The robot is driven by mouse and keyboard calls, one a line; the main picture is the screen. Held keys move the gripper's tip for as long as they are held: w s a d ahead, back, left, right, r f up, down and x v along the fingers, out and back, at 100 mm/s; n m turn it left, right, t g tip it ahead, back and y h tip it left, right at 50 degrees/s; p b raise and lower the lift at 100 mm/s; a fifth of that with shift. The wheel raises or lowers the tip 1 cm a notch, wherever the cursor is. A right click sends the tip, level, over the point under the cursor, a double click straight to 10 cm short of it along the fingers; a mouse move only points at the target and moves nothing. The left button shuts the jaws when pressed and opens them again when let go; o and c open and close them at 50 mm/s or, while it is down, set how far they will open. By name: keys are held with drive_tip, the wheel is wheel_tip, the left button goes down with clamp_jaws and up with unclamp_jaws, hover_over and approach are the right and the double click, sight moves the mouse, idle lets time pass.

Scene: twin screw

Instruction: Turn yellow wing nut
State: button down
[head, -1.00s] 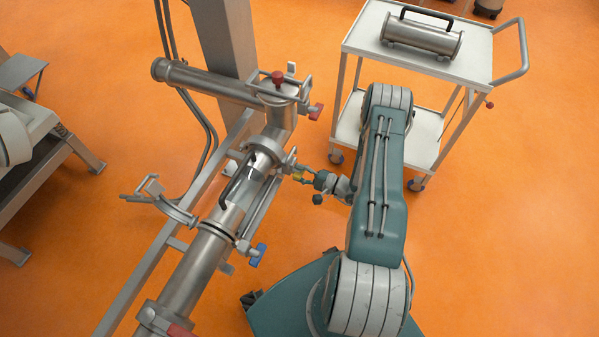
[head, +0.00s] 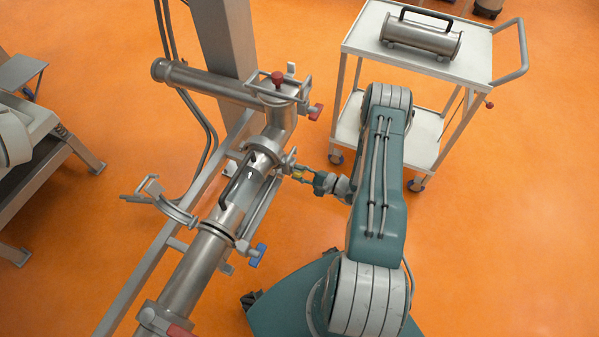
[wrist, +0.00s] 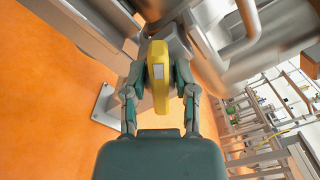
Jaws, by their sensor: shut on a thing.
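The yellow wing nut (wrist: 158,75) stands upright between the two fingers of my gripper (wrist: 159,82) in the wrist view. The fingers press on it from both sides. In the head view, my gripper (head: 299,173) reaches left to the pipe's clamp, and only a small yellow bit of the wing nut (head: 298,175) shows. The steel pipe (head: 203,262) with its clamp lies just left of the gripper. The screw behind the wing nut is mostly hidden in the wrist view.
A blue wing nut (head: 258,255) sits lower on the pipe, and red ones (head: 316,111) sit higher up. An open clamp (head: 170,205) juts out left of the pipe. A white cart (head: 360,42) with a steel cylinder (head: 422,37) stands at the upper right. Orange floor is clear at the right.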

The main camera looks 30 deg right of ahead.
drive_tip(key=shift+f+m, duration=0.1)
drive_tip(key=shift+m, duration=0.3)
drive_tip(key=shift+a, duration=0.1)
drive_tip(key=c, duration=0.6)
unclamp_jaws()
drive_tip(key=shift+c, duration=0.2)
drive_tip(key=v, duration=1.2)
